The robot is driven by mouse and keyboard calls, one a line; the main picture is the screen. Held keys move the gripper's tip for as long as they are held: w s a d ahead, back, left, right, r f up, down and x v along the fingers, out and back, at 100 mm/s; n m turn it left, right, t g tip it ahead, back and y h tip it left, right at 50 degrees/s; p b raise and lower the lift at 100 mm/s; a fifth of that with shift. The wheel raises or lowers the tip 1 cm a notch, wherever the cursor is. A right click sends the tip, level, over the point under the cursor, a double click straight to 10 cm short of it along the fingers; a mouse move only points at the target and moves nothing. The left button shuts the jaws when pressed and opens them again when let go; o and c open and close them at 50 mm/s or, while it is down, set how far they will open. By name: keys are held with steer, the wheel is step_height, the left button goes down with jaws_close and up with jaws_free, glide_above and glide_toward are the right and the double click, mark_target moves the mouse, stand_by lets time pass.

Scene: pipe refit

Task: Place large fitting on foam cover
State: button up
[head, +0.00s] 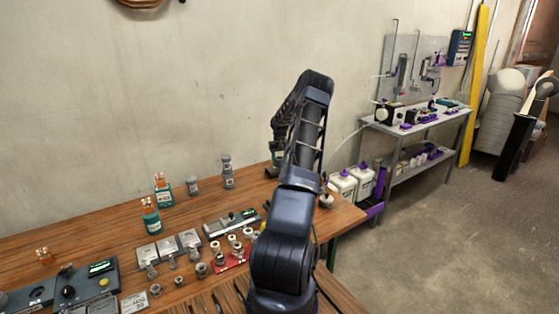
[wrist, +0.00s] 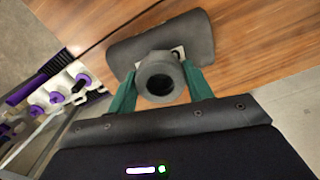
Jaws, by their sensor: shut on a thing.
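The large fitting (wrist: 160,82) is a grey, round, hollow pipe piece, seen in the wrist view with its dark open end towards the camera. My gripper (wrist: 161,76) is shut on it, with a green finger on each side. The foam cover (wrist: 125,50) is a dark grey rounded pad on the wooden table, behind the fitting in the wrist view. A small pale patch shows beside the fitting, over the pad. I cannot tell whether the fitting touches the pad. In the head view my arm hides the fitting and most of the gripper.
The wooden table (head: 110,232) carries green-labelled bottles (head: 151,217), grey fittings (head: 228,172), a grey meter (head: 231,222) and a red tray (head: 222,267) of small fittings. White jugs (head: 344,186) stand past the table's right edge, near a metal bench (head: 425,125).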

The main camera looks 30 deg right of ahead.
steer(key=shift+f, duration=0.1)
steer(key=o, duration=1)
